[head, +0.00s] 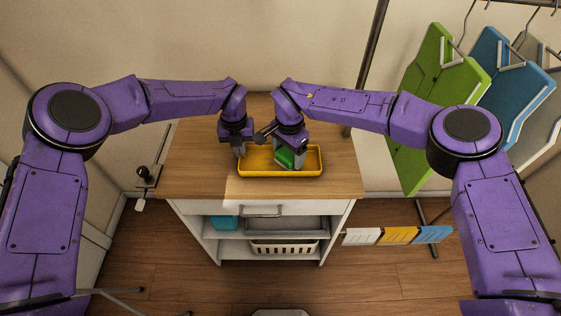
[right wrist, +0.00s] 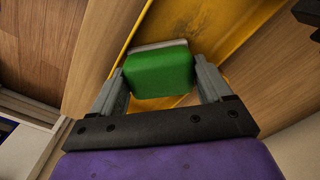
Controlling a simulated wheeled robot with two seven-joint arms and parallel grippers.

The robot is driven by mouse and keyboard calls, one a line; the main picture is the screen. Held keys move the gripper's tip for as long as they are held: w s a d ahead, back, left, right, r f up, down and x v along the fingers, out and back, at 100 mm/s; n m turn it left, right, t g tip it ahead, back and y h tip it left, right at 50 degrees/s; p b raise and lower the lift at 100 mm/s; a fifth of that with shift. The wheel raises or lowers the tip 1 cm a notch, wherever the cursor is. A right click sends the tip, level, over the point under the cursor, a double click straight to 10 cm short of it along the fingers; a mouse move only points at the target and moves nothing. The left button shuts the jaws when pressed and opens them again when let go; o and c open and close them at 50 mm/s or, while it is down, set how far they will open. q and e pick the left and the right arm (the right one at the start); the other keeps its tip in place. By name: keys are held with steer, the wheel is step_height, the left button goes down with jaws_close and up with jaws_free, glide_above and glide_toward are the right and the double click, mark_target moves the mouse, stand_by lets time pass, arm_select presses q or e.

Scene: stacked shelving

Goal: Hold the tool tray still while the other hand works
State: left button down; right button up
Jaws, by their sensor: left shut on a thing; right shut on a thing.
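A yellow tool tray (head: 308,171) lies on the wooden top of a small cabinet in the head view; its worn inside (right wrist: 240,30) shows in the right wrist view. My left gripper (head: 240,153) is at the tray's left end and is shut on its rim; the exact contact is small in the picture. My right gripper (head: 290,160) reaches down into the tray. It is shut on a green block (right wrist: 160,72) with a pale underside, which sits between its two grey fingers. I cannot tell whether the block touches the tray floor.
The wooden cabinet top (head: 195,170) is clear on both sides of the tray. Green (head: 430,90) and blue hanging pieces stand at the right by a pole.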

steer(key=shift+s+f, duration=0.1)
steer(key=shift+s, duration=0.15)
steer(key=shift+w, duration=1.5)
steer(key=o, duration=0.7)
steer(key=shift+d+r, duration=0.1)
steer(key=shift+r, duration=0.2)
steer(key=c, duration=0.7)
steer(key=shift+r, duration=0.15)
steer(key=shift+f, duration=0.2)
steer(key=shift+s, duration=0.1)
